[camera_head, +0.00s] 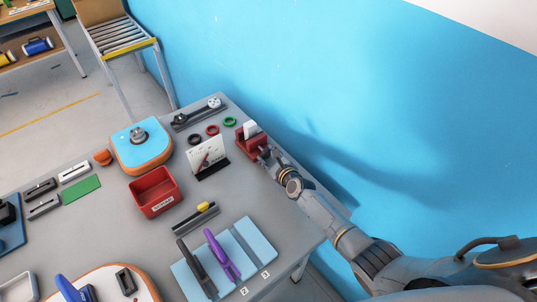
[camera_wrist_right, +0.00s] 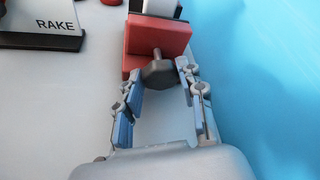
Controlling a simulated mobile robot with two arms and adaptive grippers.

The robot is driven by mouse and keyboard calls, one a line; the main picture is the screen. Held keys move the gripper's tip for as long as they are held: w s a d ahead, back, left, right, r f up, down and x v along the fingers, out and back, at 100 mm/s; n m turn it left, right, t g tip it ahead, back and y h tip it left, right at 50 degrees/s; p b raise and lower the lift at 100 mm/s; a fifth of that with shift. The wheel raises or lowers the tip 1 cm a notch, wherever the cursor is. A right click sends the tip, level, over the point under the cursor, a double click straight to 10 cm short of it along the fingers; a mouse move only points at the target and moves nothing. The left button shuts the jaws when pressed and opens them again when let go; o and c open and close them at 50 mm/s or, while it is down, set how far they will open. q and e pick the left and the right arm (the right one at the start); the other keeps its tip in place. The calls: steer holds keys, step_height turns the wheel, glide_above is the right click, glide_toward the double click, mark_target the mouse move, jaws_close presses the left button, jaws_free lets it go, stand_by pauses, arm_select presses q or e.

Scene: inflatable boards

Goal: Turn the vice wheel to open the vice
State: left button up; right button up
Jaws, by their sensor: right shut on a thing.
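The red vice (camera_head: 246,146) stands near the far right edge of the grey table, with a white block (camera_head: 250,129) upright between its jaws. In the right wrist view the vice body (camera_wrist_right: 150,40) is at the top and the white block (camera_wrist_right: 160,8) shows at the upper edge. The dark grey vice wheel (camera_wrist_right: 159,72) sticks out from the vice's near face. My right gripper (camera_wrist_right: 160,78) has its two fingers on either side of the wheel, shut on it. In the head view this gripper (camera_head: 265,155) reaches the vice from the right and hides the wheel.
A white card on a black stand (camera_head: 207,155) stands left of the vice. Dark, red and green rings (camera_head: 212,130) lie behind it. A red bin (camera_head: 154,192), a blue-topped board (camera_head: 141,145) and light-blue pads (camera_head: 222,262) with tools share the table. A blue wall (camera_head: 400,130) rises close on the right.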

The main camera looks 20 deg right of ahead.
steer(key=shift+n, duration=0.3)
steer(key=shift+t+h, duration=0.3)
steer(key=o, duration=1.2)
steer(key=shift+c, duration=0.2)
steer(key=shift+a, duration=0.1)
steer(key=shift+s+r, duration=0.1)
steer(key=shift+s, duration=0.5)
steer(key=v, duration=1)
steer(key=shift+s+r, duration=0.25)
steer(key=shift+s, duration=0.05)
